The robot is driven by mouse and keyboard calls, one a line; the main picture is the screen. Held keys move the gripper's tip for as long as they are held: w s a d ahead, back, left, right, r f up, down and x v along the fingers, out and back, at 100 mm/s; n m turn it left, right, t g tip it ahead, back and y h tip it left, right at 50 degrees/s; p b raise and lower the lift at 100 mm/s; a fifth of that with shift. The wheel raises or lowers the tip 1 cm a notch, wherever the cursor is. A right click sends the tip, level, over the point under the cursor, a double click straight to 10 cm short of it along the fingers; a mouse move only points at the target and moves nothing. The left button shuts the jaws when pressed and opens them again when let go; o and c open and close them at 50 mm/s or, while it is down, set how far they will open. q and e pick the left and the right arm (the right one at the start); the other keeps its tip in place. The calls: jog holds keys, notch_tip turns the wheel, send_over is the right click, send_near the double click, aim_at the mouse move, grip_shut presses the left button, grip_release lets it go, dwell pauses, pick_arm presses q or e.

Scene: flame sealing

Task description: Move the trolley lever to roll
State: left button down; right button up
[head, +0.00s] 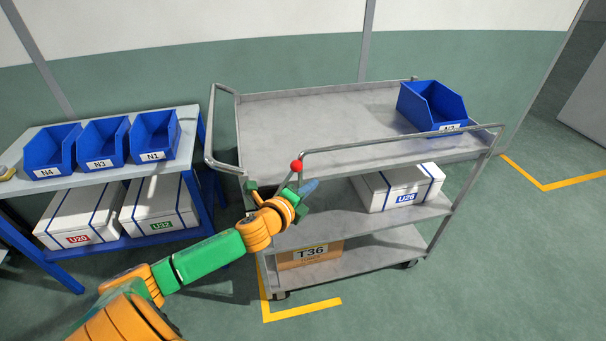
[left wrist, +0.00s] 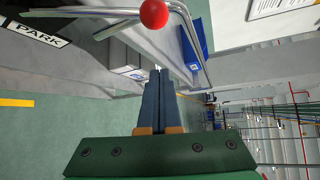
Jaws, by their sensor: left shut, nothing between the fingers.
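The grey trolley (head: 330,112) stands in the middle of the head view, with three shelves. The lever's red ball knob (head: 297,166) is at its near left corner, beside the handrail. The knob also shows at the top of the left wrist view (left wrist: 154,13). The lever's shaft is hard to make out. My right gripper is not in view.
A blue bin (head: 430,106) sits on the trolley's top shelf, a white box (head: 398,186) on the middle one and a cardboard box T36 (head: 310,254) on the bottom. A blue-legged bench (head: 110,172) with bins stands at left. Floor at right is clear.

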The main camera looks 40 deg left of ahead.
aim_at(302, 175)
pick_arm(q)
jog(key=w+a+p, duration=0.1)
jog(key=a, duration=0.1)
jog(key=w+a+p, duration=0.1)
jog(key=a, duration=0.1)
jog(key=shift+w+r, duration=0.1)
jog(key=shift+r, duration=0.05)
jog(key=shift+w+d, duration=0.1)
